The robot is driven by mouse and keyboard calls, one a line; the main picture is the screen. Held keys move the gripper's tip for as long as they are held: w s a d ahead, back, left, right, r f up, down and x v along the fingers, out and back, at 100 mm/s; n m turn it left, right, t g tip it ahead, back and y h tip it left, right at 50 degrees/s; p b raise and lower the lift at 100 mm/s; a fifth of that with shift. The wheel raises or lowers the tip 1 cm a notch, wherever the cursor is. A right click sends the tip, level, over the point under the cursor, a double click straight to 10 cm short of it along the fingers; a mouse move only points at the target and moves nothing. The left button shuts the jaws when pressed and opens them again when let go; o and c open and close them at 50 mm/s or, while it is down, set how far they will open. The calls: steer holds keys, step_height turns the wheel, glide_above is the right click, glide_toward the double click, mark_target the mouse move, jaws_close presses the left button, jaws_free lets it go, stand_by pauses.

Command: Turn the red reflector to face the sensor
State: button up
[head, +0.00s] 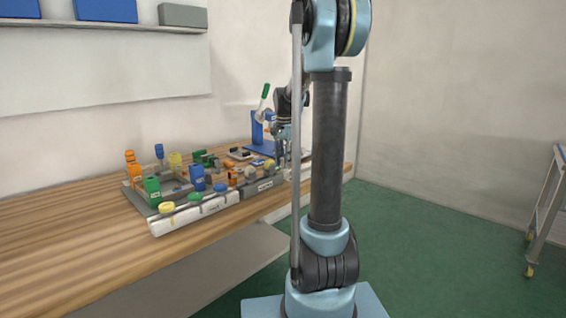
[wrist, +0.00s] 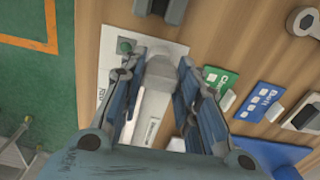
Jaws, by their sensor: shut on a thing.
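In the wrist view, my gripper (wrist: 162,66) has its two blue-padded fingers on either side of a pale grey block (wrist: 154,104) with a small printed label. The gripper is shut on this block, over a white plate (wrist: 112,75) on the bench. In the head view, my gripper (head: 281,160) is low over the far end of the bench, partly hidden by my arm. I cannot make out the reflector or the sensor there.
Green (wrist: 218,78) and blue (wrist: 260,97) labelled modules lie right of the fingers. A dark grey part (wrist: 162,8) is just ahead. The wooden bench (head: 60,245) holds several coloured parts; its near left is clear. A wheeled cart (head: 546,210) stands far right.

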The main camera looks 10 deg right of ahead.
steer(key=shift+m, duration=0.3)
stand_by(0.4)
steer(key=o, duration=1.1)
steer(key=shift+c, duration=0.2)
steer(key=shift+r, duration=0.1)
step_height(320, 180, up, 12)
steer(key=shift+f, duration=0.2)
